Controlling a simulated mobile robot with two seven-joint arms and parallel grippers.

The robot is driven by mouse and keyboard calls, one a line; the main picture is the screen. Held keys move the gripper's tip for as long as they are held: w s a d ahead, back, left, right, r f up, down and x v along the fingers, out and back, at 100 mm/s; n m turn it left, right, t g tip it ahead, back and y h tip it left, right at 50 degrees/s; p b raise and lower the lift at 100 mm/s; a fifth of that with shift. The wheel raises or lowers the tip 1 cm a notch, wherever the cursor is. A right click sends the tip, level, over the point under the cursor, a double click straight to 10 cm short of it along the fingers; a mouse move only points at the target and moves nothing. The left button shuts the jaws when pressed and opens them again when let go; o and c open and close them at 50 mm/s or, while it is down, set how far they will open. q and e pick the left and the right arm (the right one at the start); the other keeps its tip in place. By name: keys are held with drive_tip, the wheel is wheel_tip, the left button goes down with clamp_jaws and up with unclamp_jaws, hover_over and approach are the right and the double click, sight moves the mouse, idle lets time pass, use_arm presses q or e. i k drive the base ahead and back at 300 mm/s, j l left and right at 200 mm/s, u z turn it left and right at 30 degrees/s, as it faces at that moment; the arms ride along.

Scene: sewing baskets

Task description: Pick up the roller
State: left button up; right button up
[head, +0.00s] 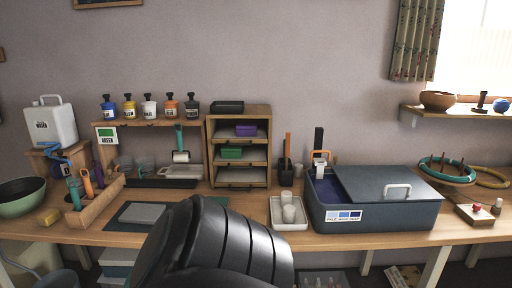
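The roller (181,157) has a teal handle and a white cylinder. It is upright below the bottle shelf, with its white end just above or at a pale tray (182,172). I cannot tell whether it hangs or rests there. A large black ribbed part of my own arm fills the lower middle of the view and hides part of the table's front edge. Neither gripper's fingers are in view.
A blue lidded bin (378,217) and white cup tray (276,208) are on the right. A wooden tool holder (97,203) stands left. A dark mat lies in front.

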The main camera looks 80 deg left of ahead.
sight(177, 158)
drive_tip(key=u, duration=3.15)
